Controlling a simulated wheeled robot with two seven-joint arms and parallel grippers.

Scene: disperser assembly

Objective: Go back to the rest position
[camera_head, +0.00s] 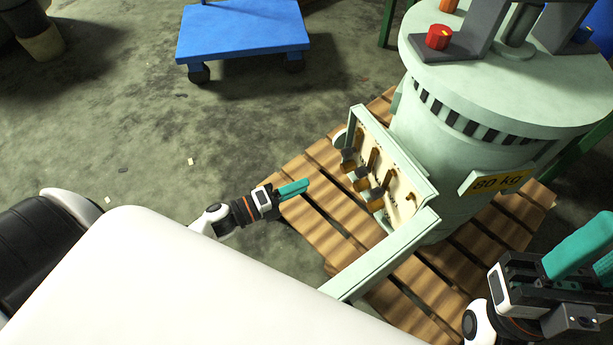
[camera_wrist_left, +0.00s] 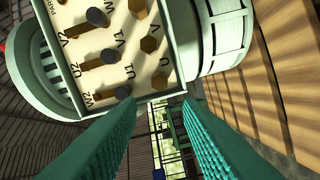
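My left gripper (camera_head: 293,188) hangs low, left of the terminal box (camera_head: 385,168) on the pale green machine (camera_head: 450,130). In the left wrist view its two teal ribbed fingers (camera_wrist_left: 160,102) are apart with nothing between them. The terminal box (camera_wrist_left: 167,30) fills the top of that view, with brass plates, dark-headed bolts and letters such as U1 and V1. The fingertips are near its lower edge; I cannot tell whether they touch it. My right gripper (camera_head: 596,256) is at the right edge of the head view, its teal fingers apart and partly cut off.
The machine stands on a wooden pallet (camera_head: 318,215) and carries a yellow "80 kg" label (camera_head: 497,182) and a red knob (camera_head: 438,37). A pale green open cover (camera_head: 385,255) projects toward me. A blue cart (camera_head: 243,30) stands behind. The floor at left is mostly clear.

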